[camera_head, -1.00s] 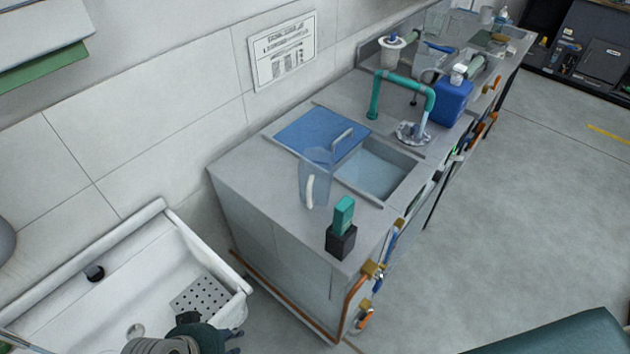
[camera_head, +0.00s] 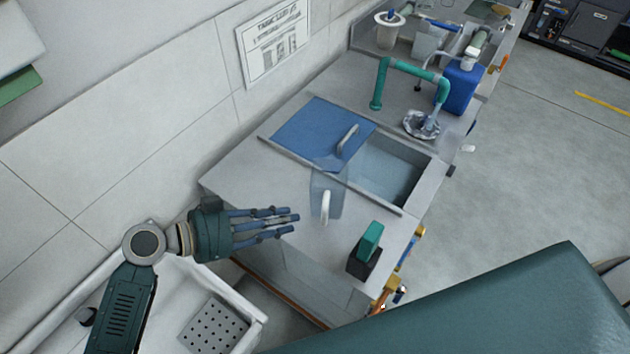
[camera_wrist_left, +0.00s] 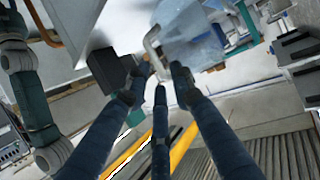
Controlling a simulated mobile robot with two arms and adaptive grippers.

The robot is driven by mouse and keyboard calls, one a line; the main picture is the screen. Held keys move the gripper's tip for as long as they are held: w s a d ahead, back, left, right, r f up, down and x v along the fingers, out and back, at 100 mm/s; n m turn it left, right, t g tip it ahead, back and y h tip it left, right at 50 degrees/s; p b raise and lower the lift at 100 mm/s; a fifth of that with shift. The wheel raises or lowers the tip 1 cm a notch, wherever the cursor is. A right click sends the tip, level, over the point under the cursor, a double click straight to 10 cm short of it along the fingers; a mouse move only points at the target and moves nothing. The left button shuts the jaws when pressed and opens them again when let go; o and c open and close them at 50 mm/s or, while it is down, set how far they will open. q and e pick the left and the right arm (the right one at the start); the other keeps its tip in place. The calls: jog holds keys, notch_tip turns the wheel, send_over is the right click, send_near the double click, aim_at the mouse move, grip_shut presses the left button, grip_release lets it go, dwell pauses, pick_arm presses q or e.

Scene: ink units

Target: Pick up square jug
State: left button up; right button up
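The square jug (camera_head: 332,182) is clear and upright on the grey counter, just in front of the sink, with a pale handle on its near side. In the left wrist view the jug (camera_wrist_left: 192,38) is ahead of the fingers, with its handle (camera_wrist_left: 153,45) by the fingertips. My left gripper (camera_head: 285,222) has three dark fingers, extended and apart, pointing at the jug from the left. It is open and empty, with a small gap to the handle in the head view. My right gripper is not in view.
A black holder with a green block (camera_head: 365,255) stands right of the jug near the counter edge. A blue lid (camera_head: 315,130) covers part of the sink (camera_head: 385,175) behind it. A teal tap (camera_head: 410,68) and blue bottle (camera_head: 462,88) stand farther back. A white basin (camera_head: 245,335) is below left.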

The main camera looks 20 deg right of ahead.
aim_at(323, 217)
pick_arm(q)
jog(key=d, duration=0.1)
jog(key=d+f, duration=0.1)
jog(key=d, duration=0.1)
jog(key=s+d, duration=0.1)
jog(key=d, duration=0.1)
jog(key=shift+d+f, duration=0.2)
jog(key=shift+d, duration=0.05)
jog(key=x, duration=0.4)
jog(key=shift+w+d+f, duration=0.1)
jog(key=shift+d+f, duration=0.05)
jog(key=shift+d, duration=0.25)
jog(key=shift+f, duration=0.1)
jog(key=shift+a, duration=0.1)
jog(key=shift+c, duration=1.1)
grip_shut()
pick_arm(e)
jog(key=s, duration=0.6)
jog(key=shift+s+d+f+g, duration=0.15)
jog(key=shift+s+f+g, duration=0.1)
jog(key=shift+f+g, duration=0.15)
